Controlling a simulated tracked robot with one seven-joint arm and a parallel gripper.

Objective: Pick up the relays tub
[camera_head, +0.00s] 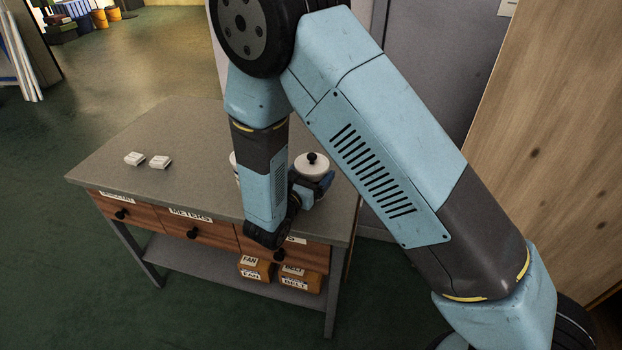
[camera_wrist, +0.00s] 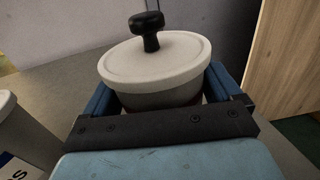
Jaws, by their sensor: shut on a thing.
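A round tub with a white lid and a black knob (camera_head: 312,167) is at the right end of the grey bench top. In the wrist view the same lidded tub (camera_wrist: 160,68) is between the two blue fingers of my gripper (camera_wrist: 172,98). My gripper is shut on this tub, which looks upright. Its label is hidden, so I cannot read whether it says relays. I cannot tell if its base touches the bench. A second white tub (camera_wrist: 22,135) with a partly seen label ending in "S" stands to the left; my arm mostly hides it in the head view.
The bench (camera_head: 150,200) has labelled drawers, one reading METERS (camera_head: 193,232). Two small white blocks (camera_head: 147,160) lie on its left part. Orange boxes (camera_head: 280,271) sit on the lower shelf. A wooden panel (camera_head: 550,130) stands at the right and a grey cabinet is behind.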

